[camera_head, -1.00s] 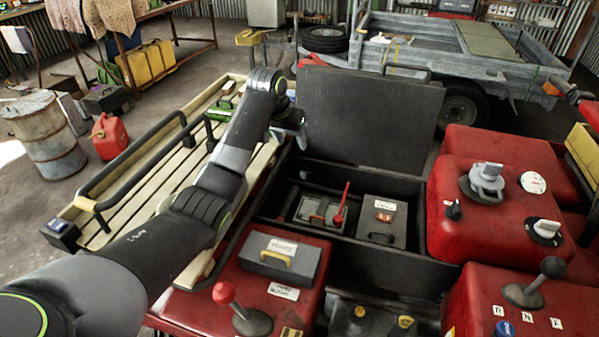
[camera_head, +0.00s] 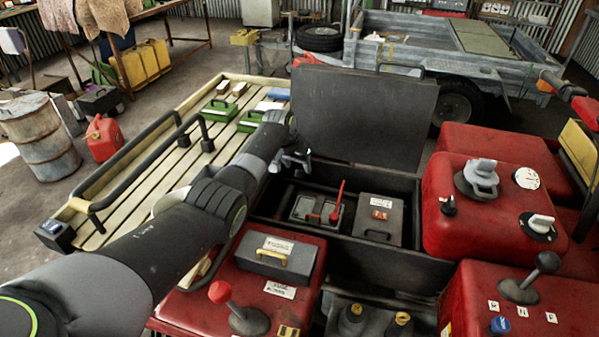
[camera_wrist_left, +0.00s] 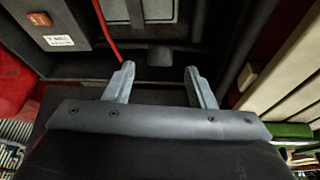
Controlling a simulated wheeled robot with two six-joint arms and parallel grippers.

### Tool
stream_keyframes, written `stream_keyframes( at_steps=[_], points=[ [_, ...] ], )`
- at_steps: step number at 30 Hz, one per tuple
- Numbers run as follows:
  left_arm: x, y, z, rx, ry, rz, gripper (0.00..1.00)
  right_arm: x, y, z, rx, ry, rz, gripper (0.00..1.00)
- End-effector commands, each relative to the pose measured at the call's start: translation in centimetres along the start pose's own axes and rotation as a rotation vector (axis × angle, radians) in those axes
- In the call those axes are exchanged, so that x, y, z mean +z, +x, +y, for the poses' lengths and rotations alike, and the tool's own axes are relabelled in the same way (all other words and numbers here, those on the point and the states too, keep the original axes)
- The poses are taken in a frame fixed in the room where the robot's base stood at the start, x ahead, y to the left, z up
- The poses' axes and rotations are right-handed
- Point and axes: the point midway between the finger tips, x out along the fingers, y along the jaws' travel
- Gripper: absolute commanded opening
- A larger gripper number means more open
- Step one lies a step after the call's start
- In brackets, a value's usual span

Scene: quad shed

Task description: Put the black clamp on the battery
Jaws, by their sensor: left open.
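The battery (camera_head: 303,207) appears to be the grey-topped block in the open black box, with a red clamp (camera_head: 335,212) and a red lead standing up on it. The red lead (camera_wrist_left: 107,35) also shows in the left wrist view. My left gripper (camera_head: 294,159) is open at the box's left rear side; its two fingers (camera_wrist_left: 158,72) are apart and empty. A small dark block (camera_wrist_left: 160,56) lies just beyond the fingertips in the left wrist view; it may be the black clamp, but I cannot tell. No black clamp is clear in the head view. My right gripper is out of view.
The box's raised lid (camera_head: 365,115) stands behind it. A grey labelled box (camera_head: 378,218) sits right of the battery. A red tank (camera_head: 430,190) rises on the right. A slatted rack (camera_head: 130,205) with green boxes (camera_head: 217,110) lies left.

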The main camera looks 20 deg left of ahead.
Motion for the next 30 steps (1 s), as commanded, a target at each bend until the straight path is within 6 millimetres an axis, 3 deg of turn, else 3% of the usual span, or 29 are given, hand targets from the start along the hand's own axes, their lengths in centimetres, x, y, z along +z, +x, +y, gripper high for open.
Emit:
stream_keyframes(
  at_steps=[12,26,30],
  points=[
    [0.1,3.5,0.0,0.001,0.000,-0.001,0.50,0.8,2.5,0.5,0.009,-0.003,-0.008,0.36],
    [0.0,3.8,0.0,0.000,0.000,0.001,0.50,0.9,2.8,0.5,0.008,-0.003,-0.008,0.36],
    [0.0,3.8,0.0,0.000,0.000,0.000,0.36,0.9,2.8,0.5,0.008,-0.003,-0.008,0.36]
  ],
)
